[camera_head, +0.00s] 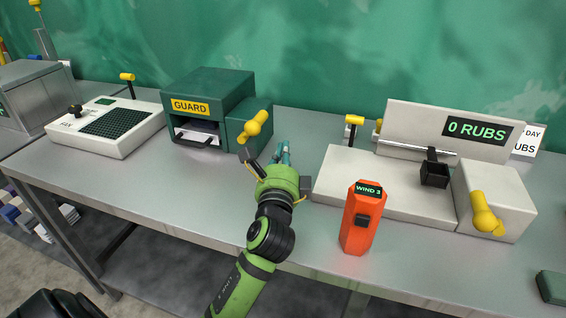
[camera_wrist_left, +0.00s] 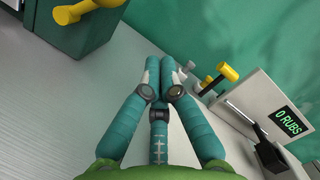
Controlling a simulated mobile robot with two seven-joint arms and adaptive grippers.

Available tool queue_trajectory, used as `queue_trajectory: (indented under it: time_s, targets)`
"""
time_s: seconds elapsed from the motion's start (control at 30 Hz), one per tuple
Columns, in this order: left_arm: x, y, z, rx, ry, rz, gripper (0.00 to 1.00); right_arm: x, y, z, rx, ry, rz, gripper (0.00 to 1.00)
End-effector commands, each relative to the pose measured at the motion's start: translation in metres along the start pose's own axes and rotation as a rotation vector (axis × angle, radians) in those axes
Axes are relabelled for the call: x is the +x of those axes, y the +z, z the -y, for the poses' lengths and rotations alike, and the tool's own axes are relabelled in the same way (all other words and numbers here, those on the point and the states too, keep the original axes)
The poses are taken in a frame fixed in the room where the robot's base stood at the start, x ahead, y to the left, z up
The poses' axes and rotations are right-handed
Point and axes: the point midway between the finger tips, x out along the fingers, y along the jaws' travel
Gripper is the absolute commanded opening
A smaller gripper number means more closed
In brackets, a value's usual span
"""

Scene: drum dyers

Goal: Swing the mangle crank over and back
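A dark green machine (camera_head: 205,95) with a yellow GUARD label stands on the bench left of centre; it looks like the mangle. A yellow crank (camera_head: 255,126) sits on the side housing at its right. The crank also shows at the top left of the left wrist view (camera_wrist_left: 85,10). My left gripper (camera_head: 283,152) is just right of and below this crank, apart from it. In the left wrist view its fingers (camera_wrist_left: 160,66) are drawn together with nothing between them. My right gripper is not in view.
A white machine reading 0 RUBS (camera_head: 395,180) stands to the right, with its own yellow crank (camera_head: 484,214). An orange WIND 3 device (camera_head: 362,218) stands before it. A white keyed machine (camera_head: 105,125) is at left. The bench front left of my arm is clear.

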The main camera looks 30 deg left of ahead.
Motion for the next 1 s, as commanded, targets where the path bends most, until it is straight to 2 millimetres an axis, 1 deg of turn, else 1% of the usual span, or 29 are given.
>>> queue_trajectory:
  time_s: [0.03, 0.13, 0.2, 0.3, 0.4, 0.53, 0.87, 1.0]
  targets:
    - [0.013, 0.002, 0.002, 0.000, -0.001, 0.002, 0.00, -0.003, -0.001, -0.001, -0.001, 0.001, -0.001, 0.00]
    - [0.032, 0.001, 0.002, -0.002, 0.000, 0.002, 0.00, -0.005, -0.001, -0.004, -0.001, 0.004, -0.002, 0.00]
    - [0.032, 0.017, 0.002, 0.001, 0.000, 0.002, 0.00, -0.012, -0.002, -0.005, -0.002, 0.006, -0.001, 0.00]
    - [0.035, 0.028, 0.001, 0.000, 0.001, 0.001, 0.00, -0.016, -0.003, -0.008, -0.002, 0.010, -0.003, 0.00]
    - [0.036, 0.035, 0.000, -0.001, 0.001, 0.000, 0.00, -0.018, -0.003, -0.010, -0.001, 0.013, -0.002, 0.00]
    - [0.037, 0.039, -0.001, -0.002, 0.001, 0.000, 0.00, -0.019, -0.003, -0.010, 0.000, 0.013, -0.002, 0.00]
    - [0.037, 0.039, -0.001, -0.004, 0.002, 0.000, 0.00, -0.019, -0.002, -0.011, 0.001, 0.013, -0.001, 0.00]
    - [0.041, 0.039, 0.002, -0.019, 0.005, 0.000, 0.00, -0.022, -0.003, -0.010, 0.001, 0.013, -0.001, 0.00]
